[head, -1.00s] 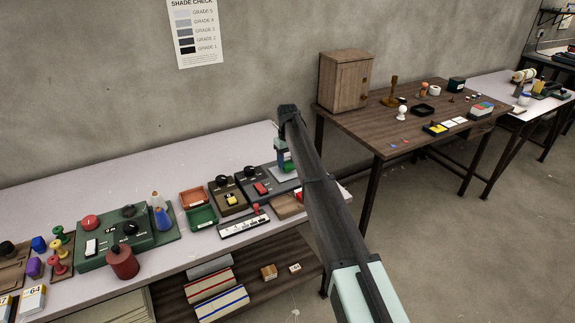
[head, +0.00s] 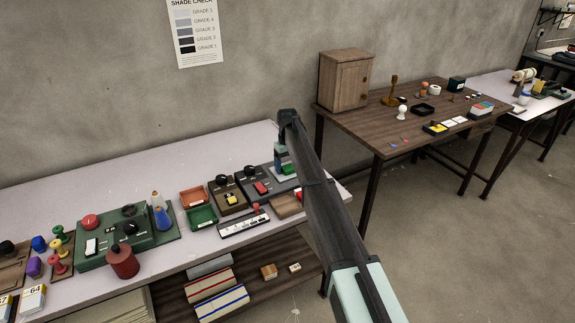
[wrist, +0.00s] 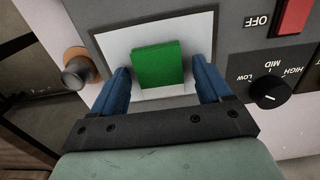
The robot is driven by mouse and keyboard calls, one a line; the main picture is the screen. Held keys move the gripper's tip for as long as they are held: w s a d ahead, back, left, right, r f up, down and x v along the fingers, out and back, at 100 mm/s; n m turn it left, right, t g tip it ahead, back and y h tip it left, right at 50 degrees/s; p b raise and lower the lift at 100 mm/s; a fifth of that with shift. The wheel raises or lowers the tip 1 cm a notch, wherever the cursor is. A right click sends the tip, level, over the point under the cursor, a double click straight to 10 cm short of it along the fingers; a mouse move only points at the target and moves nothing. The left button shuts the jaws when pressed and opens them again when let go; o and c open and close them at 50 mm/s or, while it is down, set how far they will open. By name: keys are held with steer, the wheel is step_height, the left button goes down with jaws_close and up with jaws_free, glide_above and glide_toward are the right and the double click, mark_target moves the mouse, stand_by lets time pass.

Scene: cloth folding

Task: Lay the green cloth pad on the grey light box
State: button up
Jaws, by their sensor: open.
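The green cloth pad (wrist: 158,64) lies on the white panel (wrist: 118,47) of the grey light box (wrist: 106,39) in the wrist view. White panel shows around the pad. My gripper (wrist: 162,76) is open, with one blue finger on each side of the pad. A gap shows at the right finger; the left finger is very close to the pad's edge. In the head view the pad (head: 289,168) is a small green patch beside my blue fingers, partly hidden by my arm, at the right end of the light box (head: 256,186).
The light box has a red switch (wrist: 294,14) and a black dial (wrist: 269,91). A round knob on a wooden base (wrist: 77,71) stands close to the left finger. The bench's back strip is clear.

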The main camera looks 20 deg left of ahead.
mark_target(287, 167)
step_height(287, 167, up, 12)
steer(key=shift+r, duration=0.2)
stand_by(0.4)
